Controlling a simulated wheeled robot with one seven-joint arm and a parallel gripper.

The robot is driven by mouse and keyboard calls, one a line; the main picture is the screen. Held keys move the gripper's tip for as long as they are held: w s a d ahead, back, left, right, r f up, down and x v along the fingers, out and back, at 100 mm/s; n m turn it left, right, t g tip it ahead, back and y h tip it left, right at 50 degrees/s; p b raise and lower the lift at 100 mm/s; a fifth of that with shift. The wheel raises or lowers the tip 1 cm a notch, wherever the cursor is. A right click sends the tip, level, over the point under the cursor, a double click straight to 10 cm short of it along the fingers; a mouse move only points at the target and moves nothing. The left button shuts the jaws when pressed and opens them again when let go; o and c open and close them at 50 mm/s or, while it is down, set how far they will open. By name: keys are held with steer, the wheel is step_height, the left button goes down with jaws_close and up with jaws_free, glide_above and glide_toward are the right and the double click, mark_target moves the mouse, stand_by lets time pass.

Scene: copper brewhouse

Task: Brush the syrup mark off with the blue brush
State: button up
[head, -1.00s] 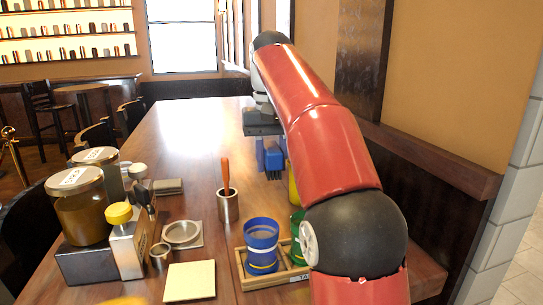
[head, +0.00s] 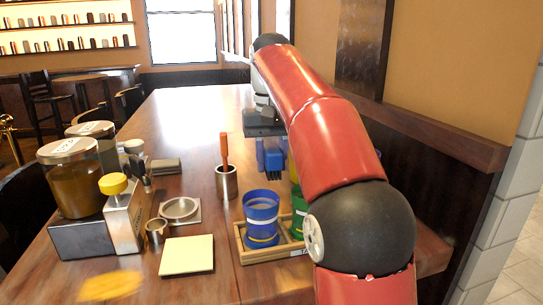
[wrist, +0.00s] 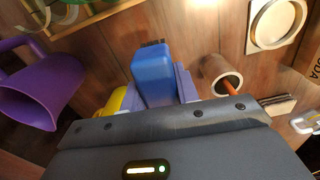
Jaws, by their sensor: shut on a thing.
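The syrup mark (head: 110,286) is a flat yellow-orange smear on the wooden table, at the near left in the head view. The blue brush (wrist: 153,75) is in my gripper, with its dark bristles showing at its tip in the wrist view. In the head view the brush (head: 273,163) hangs bristles down above the far part of the table, behind the cups. My gripper (wrist: 158,88) is shut on the brush, one finger on each side. The brush is well apart from the mark, which I cannot make out in the wrist view.
A wooden tray (head: 272,255) holds a blue cup (head: 261,220) and a green one. A metal cup (head: 227,183) holds an orange-handled tool. A cream square (head: 187,255), jars, and a yellow-capped box (head: 124,222) stand left. A purple jug (wrist: 35,90) shows in the wrist view.

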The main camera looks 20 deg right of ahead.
steer(key=shift+f, duration=0.6)
steer(key=o, duration=1)
steer(key=shift+c, duration=0.2)
steer(key=shift+f+b, duration=0.2)
steer(key=shift+b, duration=0.2)
steer(key=shift+f+b, duration=1.7)
steer(key=shift+f, duration=1.1)
steer(key=shift+f, duration=0.15)
steer(key=c, duration=1.2)
